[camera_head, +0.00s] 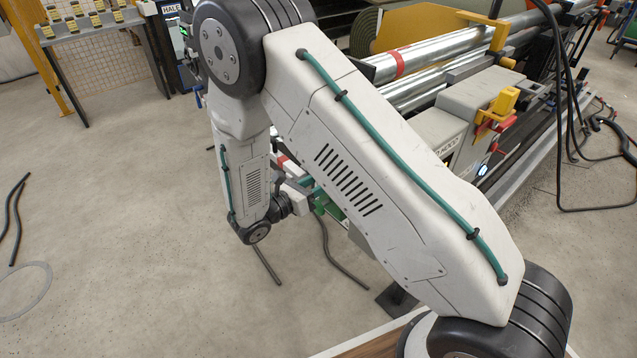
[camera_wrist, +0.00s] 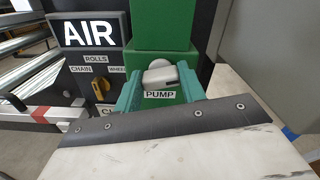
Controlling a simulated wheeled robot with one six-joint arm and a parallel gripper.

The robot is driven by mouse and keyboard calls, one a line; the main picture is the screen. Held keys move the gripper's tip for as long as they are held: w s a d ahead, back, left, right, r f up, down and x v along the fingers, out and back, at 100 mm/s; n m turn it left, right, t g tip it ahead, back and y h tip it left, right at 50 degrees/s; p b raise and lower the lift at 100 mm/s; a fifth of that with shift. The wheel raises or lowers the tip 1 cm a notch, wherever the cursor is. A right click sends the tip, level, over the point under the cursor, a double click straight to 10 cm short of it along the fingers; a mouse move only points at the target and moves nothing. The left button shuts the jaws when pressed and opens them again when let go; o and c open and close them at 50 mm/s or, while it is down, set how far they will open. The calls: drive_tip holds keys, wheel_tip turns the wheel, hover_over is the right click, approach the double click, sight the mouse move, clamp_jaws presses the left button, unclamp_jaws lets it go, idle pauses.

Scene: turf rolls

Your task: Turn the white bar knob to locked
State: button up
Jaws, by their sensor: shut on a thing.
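The white bar knob (camera_wrist: 158,77) sits on the face of a green box (camera_wrist: 162,38) in the wrist view, just above a label reading PUMP. Its bar lies nearly level, with a slight tilt up to the right. My gripper (camera_wrist: 160,80) has its two teal fingers on either side of the knob and is shut on it. No locked mark can be read near the knob. In the head view my own arm covers most of the working spot, and the knob is hidden there.
Left of the green box, a dark panel marked AIR (camera_wrist: 88,33) carries a yellow knob (camera_wrist: 101,89) close to my left finger. In the head view, a machine with metal rollers (camera_head: 430,68) stands at the upper right. Cables and rods lie on the floor; the left floor is mostly open.

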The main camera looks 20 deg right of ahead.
drive_tip(key=n, duration=0.7)
drive_tip(key=shift+w+f, duration=0.1)
drive_tip(key=n, duration=0.4)
drive_tip(key=shift+a+f+n, duration=0.1)
drive_tip(key=shift+n, duration=1.8)
drive_tip(key=o, duration=1)
drive_tip(key=shift+a, duration=0.1)
drive_tip(key=v, duration=0.7)
drive_tip(key=shift+a, duration=0.3)
